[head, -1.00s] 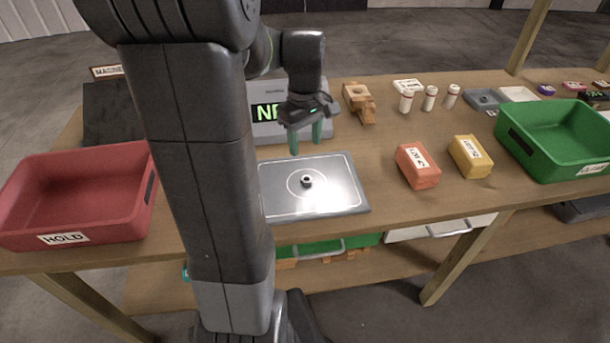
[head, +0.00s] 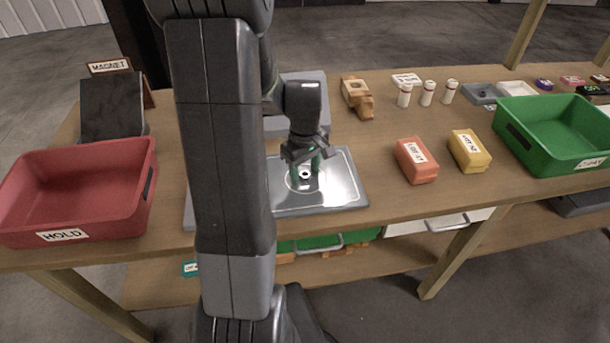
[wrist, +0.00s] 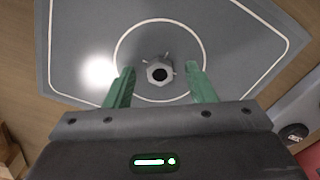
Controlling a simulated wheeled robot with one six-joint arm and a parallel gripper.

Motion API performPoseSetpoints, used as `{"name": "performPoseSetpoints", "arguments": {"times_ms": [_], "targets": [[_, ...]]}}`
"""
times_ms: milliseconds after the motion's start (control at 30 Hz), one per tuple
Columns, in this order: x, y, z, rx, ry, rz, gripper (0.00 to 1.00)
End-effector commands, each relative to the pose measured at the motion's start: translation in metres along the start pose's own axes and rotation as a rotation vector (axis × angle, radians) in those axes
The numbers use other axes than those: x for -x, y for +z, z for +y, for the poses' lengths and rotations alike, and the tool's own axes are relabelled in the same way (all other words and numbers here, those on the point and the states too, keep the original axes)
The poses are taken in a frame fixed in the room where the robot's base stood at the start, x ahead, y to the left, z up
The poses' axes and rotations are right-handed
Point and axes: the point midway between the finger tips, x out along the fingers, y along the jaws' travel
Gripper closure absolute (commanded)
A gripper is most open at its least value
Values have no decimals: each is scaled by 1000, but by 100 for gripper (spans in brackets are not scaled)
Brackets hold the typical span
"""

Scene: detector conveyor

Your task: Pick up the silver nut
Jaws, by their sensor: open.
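The silver nut (wrist: 158,71) lies on the grey metal plate (wrist: 85,30), inside the white circle marked on it. In the head view the nut (head: 305,174) shows small and dark below my gripper (head: 309,166). In the wrist view my gripper (wrist: 160,84) is open, with one green finger to the left of the nut and one to the right. Both fingers are apart from the nut, and nothing is held. The plate also shows in the head view (head: 343,190); my arm hides its left part.
A red HOLD bin (head: 75,190) stands at the left and a green bin (head: 555,135) at the right. An orange block (head: 417,161) and a yellow block (head: 469,151) lie right of the plate. A grey display box (head: 300,85) stands behind my gripper.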

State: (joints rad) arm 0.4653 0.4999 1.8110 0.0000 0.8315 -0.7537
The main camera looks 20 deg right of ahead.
Motion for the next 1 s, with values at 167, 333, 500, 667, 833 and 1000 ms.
{"name": "performPoseSetpoints", "arguments": {"times_ms": [167, 333, 500, 667, 833, 1000], "targets": [[0, 0, 0, 0, 0, 0, 66], [1, 0, 0, 0, 1, 1, 98], [1, 0, 0, 0, 1, 1, 100], [7, -1, 1, 0, 3, 3, 100], [34, -1, 1, 0, 5, 6, 100], [69, -1, 1, 0, 4, 5, 100]]}}
